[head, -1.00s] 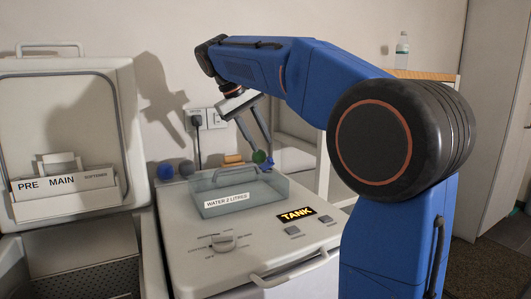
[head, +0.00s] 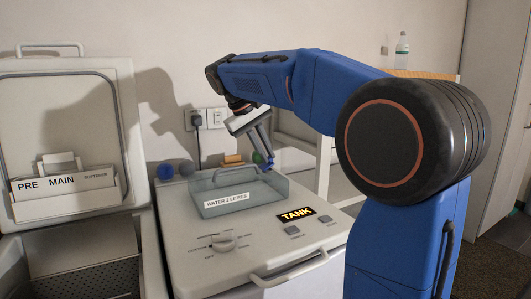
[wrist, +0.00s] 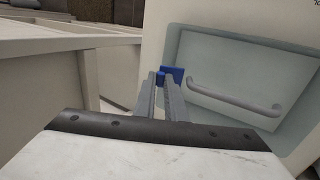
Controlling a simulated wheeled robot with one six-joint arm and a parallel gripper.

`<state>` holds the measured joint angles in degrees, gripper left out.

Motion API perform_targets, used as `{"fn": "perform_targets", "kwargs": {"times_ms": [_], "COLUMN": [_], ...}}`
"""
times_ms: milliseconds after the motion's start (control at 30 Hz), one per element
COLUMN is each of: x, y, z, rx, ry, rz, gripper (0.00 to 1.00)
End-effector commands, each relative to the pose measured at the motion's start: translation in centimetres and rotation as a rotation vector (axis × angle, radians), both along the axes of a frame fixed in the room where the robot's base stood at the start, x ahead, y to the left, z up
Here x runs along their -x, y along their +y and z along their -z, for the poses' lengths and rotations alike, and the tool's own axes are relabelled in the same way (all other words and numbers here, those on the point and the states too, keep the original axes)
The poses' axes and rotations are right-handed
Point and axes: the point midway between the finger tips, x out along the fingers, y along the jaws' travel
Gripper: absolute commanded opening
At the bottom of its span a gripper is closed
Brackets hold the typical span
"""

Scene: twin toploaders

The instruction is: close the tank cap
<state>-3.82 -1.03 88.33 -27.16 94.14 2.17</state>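The tank (head: 245,192) is a translucent grey-green box labelled "WATER 2 LITRES" on top of the right-hand machine. Its clear cover with a grey bar handle (head: 237,171) also fills the right side of the wrist view (wrist: 245,65). I cannot tell how far the cover stands open. My gripper (head: 267,165) points down at the tank's back right corner; its blue tips (wrist: 170,76) appear close together with nothing visible held. In the wrist view the tips are just left of the handle (wrist: 235,101), apparently apart from it. Contact with the cover cannot be told.
A "TANK" sign (head: 296,214), a dial (head: 224,242) and a front handle (head: 290,269) are on the machine. A raised lid (head: 65,125) stands at left, the wall close behind.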

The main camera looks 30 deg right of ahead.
Motion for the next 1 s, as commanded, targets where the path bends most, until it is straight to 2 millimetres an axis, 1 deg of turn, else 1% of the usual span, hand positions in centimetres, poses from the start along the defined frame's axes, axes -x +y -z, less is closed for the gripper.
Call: {"fn": "perform_targets", "kwargs": {"times_ms": [167, 800, 1000], "x": [0.0, 0.0, 0.0], "y": [-0.2, -2.2, -2.4], "z": [0.1, 1.2, 1.4], "rx": [-0.026, -0.404, -0.477], "ry": [0.001, 0.003, 0.001], "rz": [0.002, 0.005, 0.002], "gripper": [0.0, 0.0, 0.0]}}
